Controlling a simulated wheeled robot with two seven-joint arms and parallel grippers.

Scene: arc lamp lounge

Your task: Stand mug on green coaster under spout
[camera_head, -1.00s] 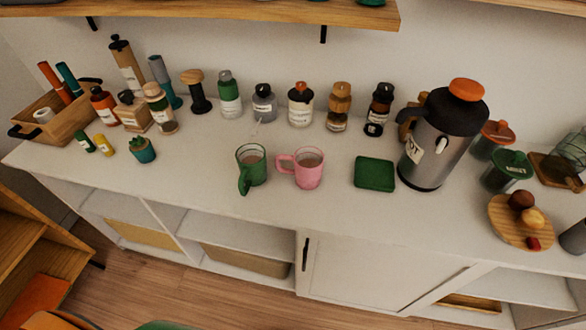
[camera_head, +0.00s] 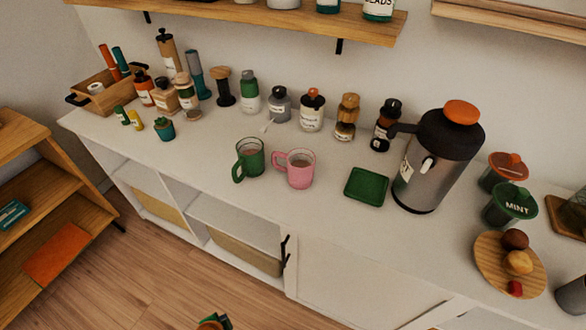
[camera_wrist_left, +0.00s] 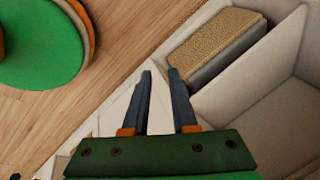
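A green mug (camera_head: 250,160) and a pink mug (camera_head: 299,170) stand upright side by side on the white counter, handles toward the left; both hold something brownish. The square green coaster (camera_head: 367,185) lies bare to their right. A grey dispenser (camera_head: 428,178) with a black top and orange cap stands beside it; a dark spout-like arm (camera_head: 402,129) juts left from its top. My left gripper (camera_wrist_left: 160,73) is open and empty, its fingers apart in the left wrist view, low in front of the cabinet. Its tip probably shows at the head view's bottom edge. My right gripper is not in view.
Several bottles and jars line the counter's back, below a wooden shelf (camera_head: 240,14). A small potted plant (camera_head: 164,128) stands left. A round board (camera_head: 509,266) and a mint jar (camera_head: 511,206) are right. The counter front before the mugs is clear.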

